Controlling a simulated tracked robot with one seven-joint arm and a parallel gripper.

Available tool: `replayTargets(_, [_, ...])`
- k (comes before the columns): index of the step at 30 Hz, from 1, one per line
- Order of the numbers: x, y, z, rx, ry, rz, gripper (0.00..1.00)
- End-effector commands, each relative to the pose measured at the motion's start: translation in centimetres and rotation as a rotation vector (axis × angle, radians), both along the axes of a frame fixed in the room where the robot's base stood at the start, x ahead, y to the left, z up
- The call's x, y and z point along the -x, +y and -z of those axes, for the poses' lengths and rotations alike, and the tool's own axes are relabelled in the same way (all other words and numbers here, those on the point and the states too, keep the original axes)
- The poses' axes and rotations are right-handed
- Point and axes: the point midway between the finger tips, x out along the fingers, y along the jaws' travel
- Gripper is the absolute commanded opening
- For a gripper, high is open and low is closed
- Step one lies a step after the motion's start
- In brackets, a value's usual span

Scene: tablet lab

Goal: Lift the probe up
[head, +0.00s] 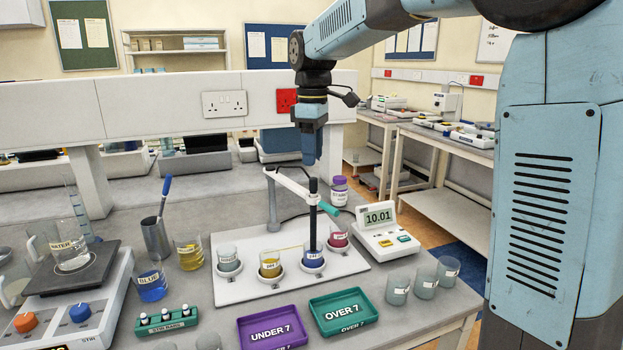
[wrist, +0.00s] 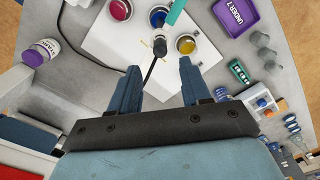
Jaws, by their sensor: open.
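The probe (head: 313,215) is a dark upright rod. Its lower end stands in the beaker of blue liquid (head: 313,261) on the white stand base. A white stand arm (head: 290,184) reaches to the probe, and a teal piece (head: 329,208) sticks out beside it. My gripper (head: 309,162) points down just above the probe's top, apart from it as far as I can see. In the wrist view my gripper (wrist: 158,66) is open and empty, with the probe's dark top (wrist: 158,46) seen beyond the fingertips, between them. The probe's tip is hidden in the beaker.
A meter (head: 381,230) reading 10.01 stands right of the stand. Yellow (head: 270,266), pink (head: 338,237) and grey (head: 228,260) beakers share the base. Purple (head: 272,328) and teal (head: 343,311) trays lie in front. A purple-capped bottle (head: 340,188) stands behind.

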Motion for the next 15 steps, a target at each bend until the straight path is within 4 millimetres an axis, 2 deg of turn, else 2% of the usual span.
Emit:
replayTargets(3, [0.0, -0.1, 2.2, 0.001, 0.004, 0.001, 0.47])
replayTargets(9, [0.0, 0.0, 5.1, 0.001, 0.004, 0.001, 0.47])
replayTargets(15, [0.0, -0.1, 6.6, 0.001, 0.001, 0.002, 0.47])
